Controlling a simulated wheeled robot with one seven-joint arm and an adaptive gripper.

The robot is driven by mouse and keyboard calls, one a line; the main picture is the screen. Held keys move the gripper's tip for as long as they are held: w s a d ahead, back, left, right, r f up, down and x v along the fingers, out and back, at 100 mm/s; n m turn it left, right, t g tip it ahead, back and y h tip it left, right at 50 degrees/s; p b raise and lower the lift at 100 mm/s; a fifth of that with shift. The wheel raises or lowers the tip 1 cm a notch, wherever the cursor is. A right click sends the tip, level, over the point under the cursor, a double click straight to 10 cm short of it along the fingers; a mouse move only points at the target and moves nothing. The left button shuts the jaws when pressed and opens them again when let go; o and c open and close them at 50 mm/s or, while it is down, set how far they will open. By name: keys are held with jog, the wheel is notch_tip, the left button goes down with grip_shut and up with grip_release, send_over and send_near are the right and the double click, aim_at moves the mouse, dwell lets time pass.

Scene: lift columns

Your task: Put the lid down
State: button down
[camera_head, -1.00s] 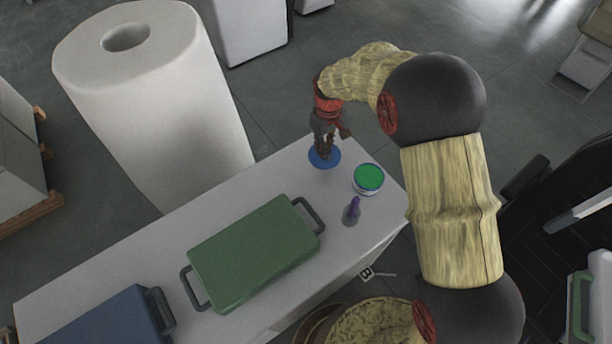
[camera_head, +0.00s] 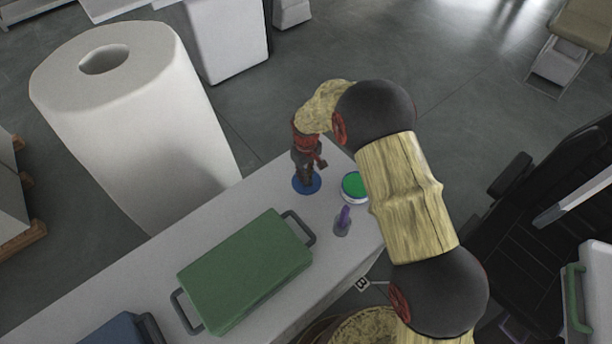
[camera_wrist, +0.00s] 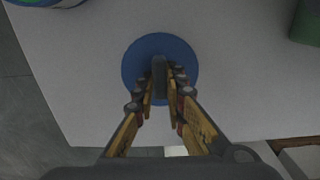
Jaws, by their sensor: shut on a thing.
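The lid is a round blue disc (camera_head: 306,185) near the far corner of the white table, and it also shows in the wrist view (camera_wrist: 183,58). A dark upright handle (camera_wrist: 159,70) stands at its middle. My gripper (camera_head: 306,176) points down over the lid, and in the wrist view its fingers (camera_wrist: 159,84) are closed on the handle. The lid lies level, at or very near the table top; I cannot tell whether it touches. A round tub with a green top (camera_head: 354,185) stands to the right of the lid.
A purple bottle-like thing (camera_head: 343,220) stands in front of the tub. A green case with handles (camera_head: 245,270) and a blue one (camera_head: 118,330) lie farther left on the white table (camera_head: 215,225). A big white roll (camera_head: 140,120) stands behind the table.

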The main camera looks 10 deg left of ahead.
jog(key=shift+r, duration=0.1)
jog(key=shift+f, duration=0.2)
jog(key=c, duration=1.8)
grip_release()
jog(key=shift+r, duration=0.1)
jog(key=shift+c, duration=0.2)
